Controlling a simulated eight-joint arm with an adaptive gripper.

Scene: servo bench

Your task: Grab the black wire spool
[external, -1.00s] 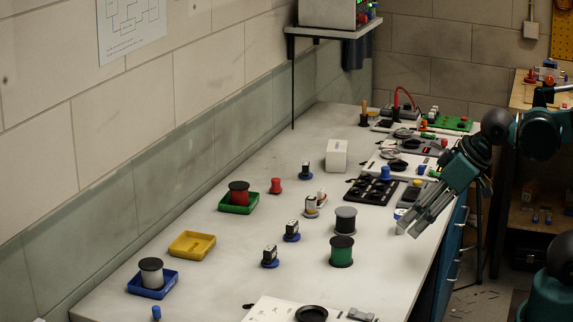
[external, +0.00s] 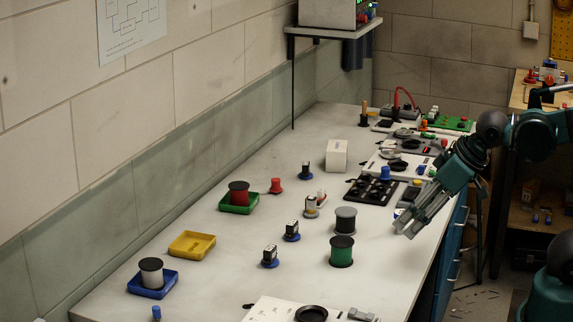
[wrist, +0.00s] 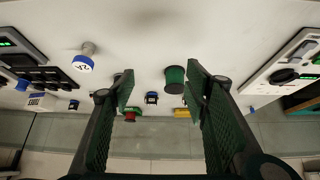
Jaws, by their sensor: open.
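The black wire spool (external: 345,220) stands upright on the bench in the external view, just behind the green spool (external: 341,251). In the wrist view, my open fingers (wrist: 160,78) frame the green spool (wrist: 175,79) near the right finger. The black spool seems mostly hidden behind the left finger there.
A red spool sits in a green tray (external: 225,208), a grey spool in a blue tray (external: 135,290). A yellow tray (external: 183,253) is empty. Small blue-based parts (external: 270,263) stand between. A white panel (external: 265,311) lies in front, a black grid tray (external: 357,192) behind.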

